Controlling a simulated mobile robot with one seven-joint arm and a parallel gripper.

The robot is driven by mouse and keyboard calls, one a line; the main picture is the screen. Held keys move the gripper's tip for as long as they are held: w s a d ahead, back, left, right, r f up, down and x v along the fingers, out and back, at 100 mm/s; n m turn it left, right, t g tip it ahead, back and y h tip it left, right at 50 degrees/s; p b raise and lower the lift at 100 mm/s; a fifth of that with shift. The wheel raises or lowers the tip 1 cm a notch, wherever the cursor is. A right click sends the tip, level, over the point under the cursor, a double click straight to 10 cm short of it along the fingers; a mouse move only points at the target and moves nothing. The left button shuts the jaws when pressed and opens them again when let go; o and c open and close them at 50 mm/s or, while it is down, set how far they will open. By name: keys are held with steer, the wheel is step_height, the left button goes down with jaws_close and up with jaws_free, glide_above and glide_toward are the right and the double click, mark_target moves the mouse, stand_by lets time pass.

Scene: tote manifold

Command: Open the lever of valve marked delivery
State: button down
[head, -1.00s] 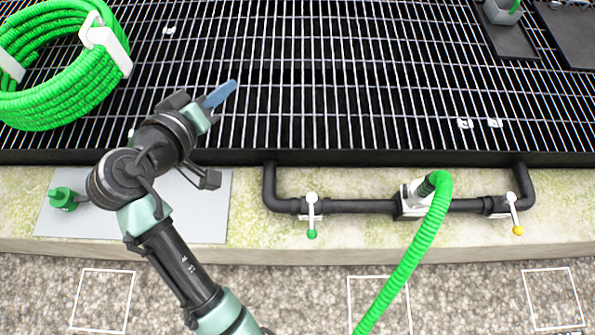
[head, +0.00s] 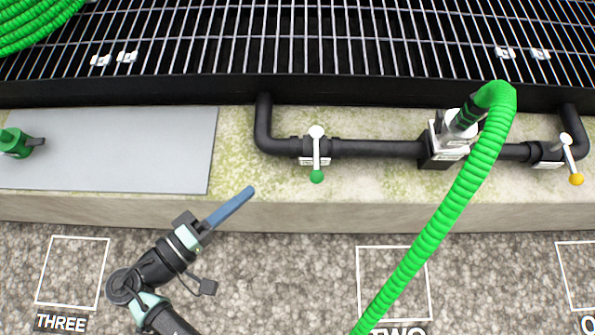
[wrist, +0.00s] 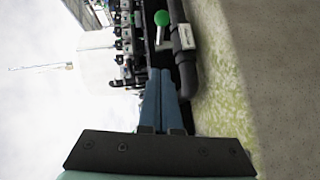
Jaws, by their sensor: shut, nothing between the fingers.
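A valve lever with a white arm and green knob (head: 316,176) sits on the left of the black pipe (head: 375,149), lying across the pipe with its knob toward me. A second lever with a yellow knob (head: 576,179) sits at the right end, also across the pipe and slightly slanted. Each valve has a small white label, too small to read, so I cannot tell which is delivery. My gripper (head: 250,190) is shut and empty, left of the green-knob lever and apart from it. In the wrist view the shut fingers (wrist: 160,72) point toward the green knob (wrist: 162,18).
A green hose (head: 452,215) rises to a coupling (head: 450,135) between the valves and crosses the front. A grating (head: 330,45) lies behind the pipe. A grey plate (head: 110,150) with a green fitting (head: 14,142) lies left on the concrete ledge (head: 300,215).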

steer(key=b, duration=0.3)
glide_toward(316, 154)
steer(key=w+f, duration=0.1)
steer(key=w, duration=0.2)
steer(key=d, duration=0.1)
steer(key=d+b, duration=0.1)
steer(key=d, duration=0.1)
steer(key=shift+w+d+f, duration=0.2)
steer(key=shift+f, duration=0.05)
